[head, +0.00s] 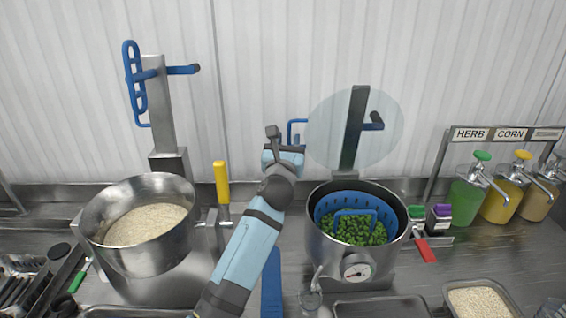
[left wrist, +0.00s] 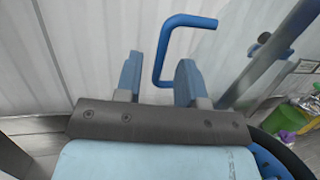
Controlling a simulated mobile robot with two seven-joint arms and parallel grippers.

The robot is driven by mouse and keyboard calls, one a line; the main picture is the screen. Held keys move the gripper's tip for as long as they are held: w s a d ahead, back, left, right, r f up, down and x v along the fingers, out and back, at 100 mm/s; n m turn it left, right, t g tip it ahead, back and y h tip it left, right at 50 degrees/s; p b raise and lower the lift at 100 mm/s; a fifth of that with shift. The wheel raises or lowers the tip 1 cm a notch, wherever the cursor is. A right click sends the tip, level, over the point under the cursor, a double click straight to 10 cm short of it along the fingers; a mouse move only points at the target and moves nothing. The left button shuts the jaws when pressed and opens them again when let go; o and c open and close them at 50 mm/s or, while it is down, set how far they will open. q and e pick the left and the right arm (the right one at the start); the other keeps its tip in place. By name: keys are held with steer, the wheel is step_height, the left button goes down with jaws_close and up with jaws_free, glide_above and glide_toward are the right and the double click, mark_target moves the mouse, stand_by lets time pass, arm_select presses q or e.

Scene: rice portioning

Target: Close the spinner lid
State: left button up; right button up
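The spinner is a steel pot (head: 322,240) with a blue perforated basket (head: 325,208) holding green pieces. Its clear round lid (head: 385,145) stands raised and upright above the pot, before a dark post (head: 352,125). A thin blue handle (head: 298,121) shows at the lid's left side; whether it joins the lid is unclear. My left gripper (head: 284,150) is beside it, left of the lid. In the left wrist view, the blue handle (left wrist: 162,45) reaches down between the spread fingers of the gripper (left wrist: 158,85), with gaps showing. My right gripper is out of view.
A steel pot of rice (head: 98,226) stands left, with a blue-handled post (head: 156,110) behind it. A yellow handle (head: 222,182) stands between the pots. Sauce bottles (head: 466,204) line the right. A rice tray (head: 452,308) sits front right.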

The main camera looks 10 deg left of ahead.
arm_select(q)
steer(key=v, duration=0.9)
steer(key=shift+b, duration=0.45)
steer(key=shift+c, duration=0.5)
